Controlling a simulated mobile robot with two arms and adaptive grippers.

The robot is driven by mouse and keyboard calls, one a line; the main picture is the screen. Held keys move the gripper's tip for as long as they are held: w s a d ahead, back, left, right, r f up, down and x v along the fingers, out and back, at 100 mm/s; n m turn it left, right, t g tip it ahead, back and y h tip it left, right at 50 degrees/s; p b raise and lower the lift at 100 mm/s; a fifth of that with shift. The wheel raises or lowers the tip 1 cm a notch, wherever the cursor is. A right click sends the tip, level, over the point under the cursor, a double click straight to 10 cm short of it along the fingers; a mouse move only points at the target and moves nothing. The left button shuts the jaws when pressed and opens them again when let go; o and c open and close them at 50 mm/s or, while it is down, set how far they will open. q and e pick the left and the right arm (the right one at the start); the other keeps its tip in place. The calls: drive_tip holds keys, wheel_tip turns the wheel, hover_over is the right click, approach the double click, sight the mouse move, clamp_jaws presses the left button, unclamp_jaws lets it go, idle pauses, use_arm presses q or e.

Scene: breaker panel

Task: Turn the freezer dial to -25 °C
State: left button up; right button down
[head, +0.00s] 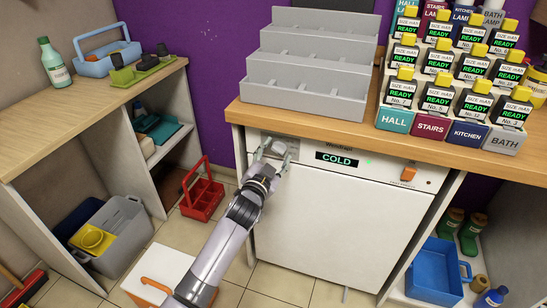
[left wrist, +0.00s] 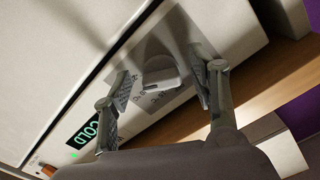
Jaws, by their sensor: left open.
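The white freezer (head: 325,225) stands under the counter, with a display reading COLD (head: 340,159) in green on its top strip. The freezer dial (left wrist: 161,73) shows in the left wrist view as a pale round knob on a grey plate with small markings, too blurred to read. In the head view my gripper mostly hides the dial. My left gripper (head: 274,152) is open at the strip's left end. In the left wrist view its fingers stand on either side of the dial, with visible gaps. My right gripper is in neither view.
An orange switch (head: 408,174) sits at the strip's right end. The wooden counter (head: 300,117) juts out just above the dial and carries a grey stepped rack (head: 310,88) and several labelled breaker blocks (head: 440,100). A red caddy (head: 202,193) stands on the floor to the left.

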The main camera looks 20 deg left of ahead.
use_arm(q)
drive_tip(key=s, duration=1.2)
drive_tip(key=shift+a, duration=0.2)
